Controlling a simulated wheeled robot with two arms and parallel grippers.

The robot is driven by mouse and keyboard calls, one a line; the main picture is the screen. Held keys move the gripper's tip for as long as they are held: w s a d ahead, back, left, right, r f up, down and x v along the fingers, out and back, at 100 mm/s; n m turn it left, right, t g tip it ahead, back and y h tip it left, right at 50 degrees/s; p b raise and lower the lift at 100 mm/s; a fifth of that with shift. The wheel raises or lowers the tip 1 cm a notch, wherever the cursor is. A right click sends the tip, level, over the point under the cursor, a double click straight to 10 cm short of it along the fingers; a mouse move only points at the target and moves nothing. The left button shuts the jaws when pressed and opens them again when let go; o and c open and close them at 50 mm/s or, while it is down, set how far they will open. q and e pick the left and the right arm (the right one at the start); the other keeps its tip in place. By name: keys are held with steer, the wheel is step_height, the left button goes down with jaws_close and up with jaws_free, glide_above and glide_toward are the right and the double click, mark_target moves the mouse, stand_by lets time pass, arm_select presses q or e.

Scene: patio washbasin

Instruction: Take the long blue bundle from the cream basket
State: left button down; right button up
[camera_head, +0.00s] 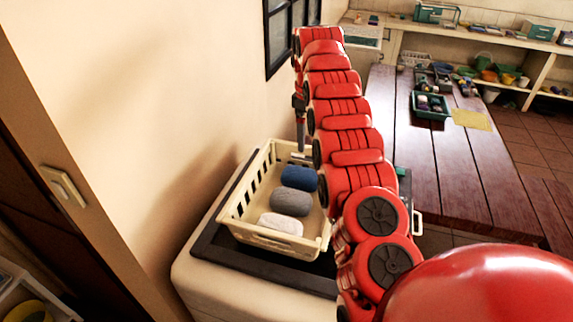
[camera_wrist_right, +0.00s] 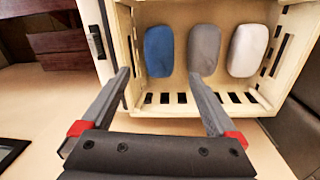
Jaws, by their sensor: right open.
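The cream basket (camera_head: 228,205) stands on a dark-topped white unit by the wall. Inside lie a long blue bundle (camera_head: 299,177), a grey bundle (camera_head: 291,201) and a white bundle (camera_head: 281,223) side by side, the blue one toward the far end. In the right wrist view, the blue bundle (camera_wrist_right: 159,51) lies beyond and between the open, empty fingers of my right gripper (camera_wrist_right: 158,73). In the head view, my right gripper (camera_head: 301,140) points down at the basket's far end, partly hidden by my arm. My left gripper is not in view.
The wall (camera_head: 160,90) runs close along the basket's left side. A wooden table (camera_head: 450,160) with a green tray (camera_head: 431,105) stands to the right. Shelves (camera_head: 490,45) with small items line the back. My red arm hides part of the basket's right side.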

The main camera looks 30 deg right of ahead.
steer(key=b, duration=0.3)
glide_above(309, 175)
step_height(309, 175, down, 5)
steer(key=f+p, duration=0.1)
steer(key=f, duration=0.1)
steer(key=f+p, duration=0.1)
steer(key=f, duration=0.1)
steer(key=f+p, duration=0.1)
steer(key=f, duration=0.2)
steer(key=shift+w+a, duration=0.15)
steer(key=shift+a, duration=0.2)
steer(key=shift+d+f+p, duration=0.1)
steer(key=shift+f+p, duration=0.25)
steer(key=shift+p, duration=0.25)
steer(key=f+p, duration=0.2)
steer(key=f, duration=0.1)
steer(key=shift+d+f, duration=0.2)
steer(key=shift+f+p, duration=0.3)
steer(key=shift+f, duration=0.25)
steer(key=c, duration=1.2)
steer(key=shift+o, duration=0.2)
